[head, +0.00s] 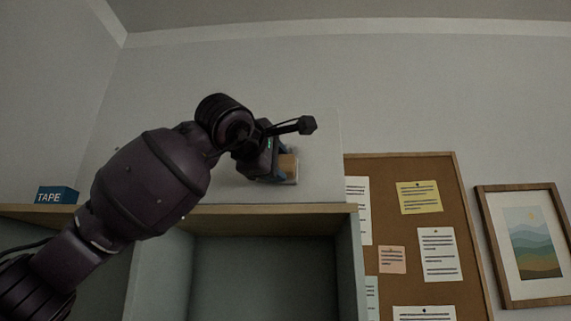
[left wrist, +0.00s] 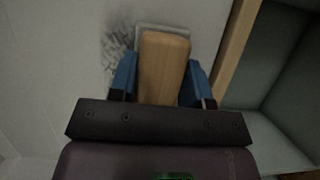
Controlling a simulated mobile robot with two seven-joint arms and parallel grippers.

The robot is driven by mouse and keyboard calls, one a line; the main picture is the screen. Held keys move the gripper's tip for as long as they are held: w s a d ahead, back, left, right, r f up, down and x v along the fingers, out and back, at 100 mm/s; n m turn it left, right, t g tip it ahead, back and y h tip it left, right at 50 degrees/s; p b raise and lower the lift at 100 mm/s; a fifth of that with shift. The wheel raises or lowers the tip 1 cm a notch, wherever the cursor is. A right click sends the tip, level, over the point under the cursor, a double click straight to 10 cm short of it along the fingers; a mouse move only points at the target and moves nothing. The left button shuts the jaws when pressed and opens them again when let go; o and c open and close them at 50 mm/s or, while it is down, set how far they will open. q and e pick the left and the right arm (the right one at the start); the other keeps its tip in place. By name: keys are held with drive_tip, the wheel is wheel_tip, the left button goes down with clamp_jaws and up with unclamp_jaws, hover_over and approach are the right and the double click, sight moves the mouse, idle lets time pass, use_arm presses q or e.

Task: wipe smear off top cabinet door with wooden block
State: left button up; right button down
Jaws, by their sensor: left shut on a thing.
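My left gripper (head: 282,167) is shut on the wooden block (head: 288,168), in front of the pale top cabinet door (head: 322,150). In the left wrist view, the blue fingers of the gripper (left wrist: 160,84) stand on both sides of the tan block (left wrist: 164,62). A light grey pad (left wrist: 174,28) shows at the block's far end, at or very near the door (left wrist: 60,60); I cannot tell if it touches. A dark grey, streaky smear (left wrist: 118,42) lies on the door just left of the block. The arm hides part of the door in the head view. My right gripper is not in view.
Below the door is an open cabinet compartment (head: 265,275) with a wooden top edge (head: 270,210). A blue TAPE box (head: 57,195) sits at the left. A cork board (head: 400,270) with notes and a framed picture (head: 530,245) hang at the right.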

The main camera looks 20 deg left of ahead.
use_arm(q)
drive_tip(key=shift+s+a+r+p, duration=1)
drive_tip(key=shift+a+r, duration=0.35)
drive_tip(key=shift+a, duration=2.5)
drive_tip(key=shift+w+d, duration=0.6)
drive_tip(key=shift+d, duration=1.6)
drive_tip(key=shift+w+d, duration=0.55)
drive_tip(key=shift+d, duration=1.7)
drive_tip(key=shift+w+d, duration=0.6)
drive_tip(key=shift+d, duration=1.6)
drive_tip(key=shift+a, duration=0.15)
drive_tip(key=shift+s+a+b, duration=0.25)
drive_tip(key=shift+a+b, duration=0.1)
drive_tip(key=shift+a, duration=0.45)
drive_tip(key=shift+s+a+b, duration=0.25)
drive_tip(key=shift+a+b, duration=0.05)
drive_tip(key=shift+a, duration=0.5)
drive_tip(key=shift+a, duration=0.1)
drive_tip(key=shift+s+a, duration=0.15)
drive_tip(key=shift+a, duration=0.4)
drive_tip(key=shift+s+a+b, duration=0.1)
drive_tip(key=shift+s+a, duration=0.15)
drive_tip(key=shift+a, duration=0.65)
drive_tip(key=shift+s+a+b, duration=0.1)
drive_tip(key=shift+s+a, duration=0.1)
drive_tip(key=shift+a, duration=0.7)
drive_tip(key=shift+s+a+b, duration=0.1)
drive_tip(key=shift+s+a, duration=0.15)
drive_tip(key=shift+a, duration=0.65)
